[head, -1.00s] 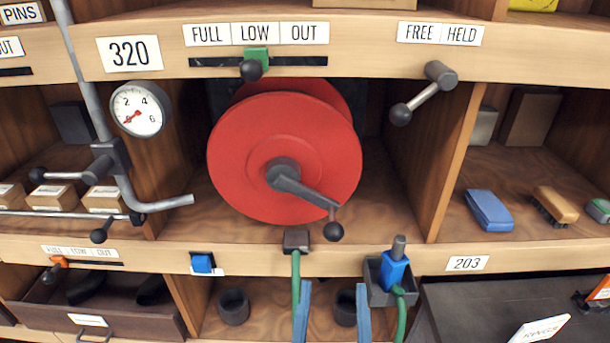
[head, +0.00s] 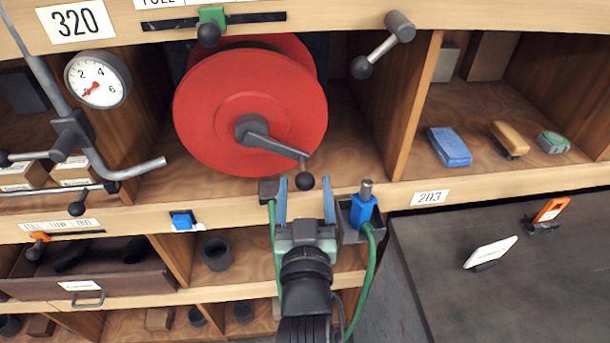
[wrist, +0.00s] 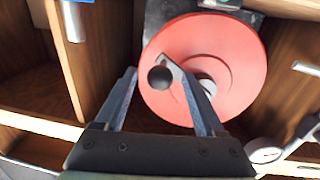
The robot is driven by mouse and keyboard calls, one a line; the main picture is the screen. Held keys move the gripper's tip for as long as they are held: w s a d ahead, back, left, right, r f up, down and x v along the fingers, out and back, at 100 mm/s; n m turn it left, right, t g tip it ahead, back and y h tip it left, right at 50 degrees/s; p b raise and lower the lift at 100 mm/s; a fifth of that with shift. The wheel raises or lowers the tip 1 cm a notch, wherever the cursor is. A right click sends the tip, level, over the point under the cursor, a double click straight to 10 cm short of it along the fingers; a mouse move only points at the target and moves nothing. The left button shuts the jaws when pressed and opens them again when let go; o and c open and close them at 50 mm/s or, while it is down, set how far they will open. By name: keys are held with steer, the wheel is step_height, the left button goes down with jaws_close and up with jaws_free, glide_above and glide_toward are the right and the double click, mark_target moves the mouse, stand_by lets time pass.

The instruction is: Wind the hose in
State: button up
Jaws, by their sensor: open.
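The red hose reel (head: 240,100) sits in the middle bay. Its grey crank (head: 270,140) points down and right, ending in a dark ball knob (head: 305,181). My gripper (head: 306,190) is open below the reel, its blue fingers pointing up at either side of the knob. In the wrist view the knob (wrist: 160,78) shows between the fingertips (wrist: 158,74); I cannot tell whether they touch it. The green hose (head: 276,235) hangs from a dark block (head: 268,191) under the reel. A blue nozzle (head: 363,209) stands in a grey holder at the right, with green hose below it.
A grey lever (head: 385,45) is on the upper right frame, its knob pointing down-left. A green slider (head: 212,20) is above the reel. A gauge (head: 97,78) and bent pipe (head: 130,172) are at left. A dark worktop (head: 440,280) lies at right.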

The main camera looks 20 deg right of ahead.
steer(key=shift+x, duration=1)
jaws_close()
stand_by(0.8)
